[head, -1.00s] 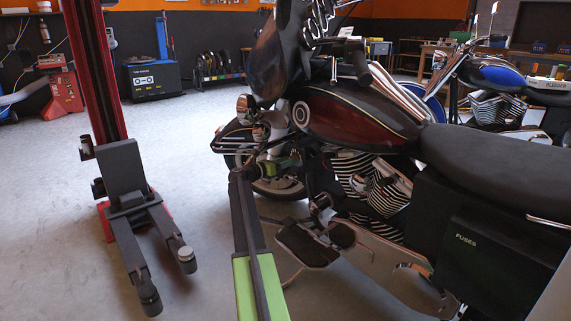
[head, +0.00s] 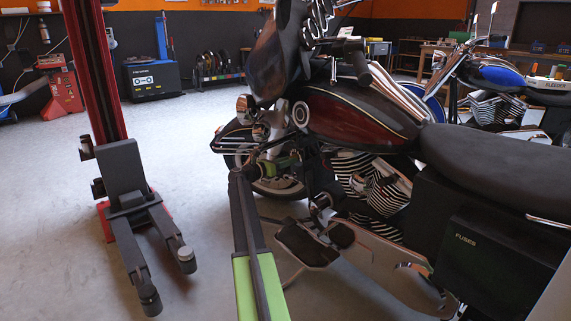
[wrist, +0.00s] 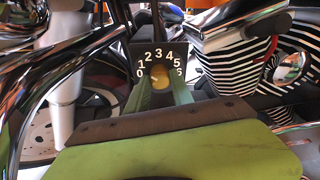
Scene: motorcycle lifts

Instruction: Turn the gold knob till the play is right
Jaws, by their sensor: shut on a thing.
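The gold knob (wrist: 160,76) sits on a dark dial plate (wrist: 157,57) marked with white numbers from 0 to 6, in the middle of the wrist view. A small pale mark shows on the knob's face, but I cannot tell which number it points at. My gripper (wrist: 161,87) has its green fingers on either side of the knob and is shut on it. In the head view my arm reaches to the front of the dark red motorcycle (head: 352,113), and the knob is too small or hidden to make out there.
Chrome pipes and the finned engine (wrist: 237,62) stand close to the right of my fingers. Dark curved tubing (wrist: 70,65) and a pale fork leg (wrist: 62,100) are close on the left. A red lift post (head: 95,75) stands at the left, with open floor between.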

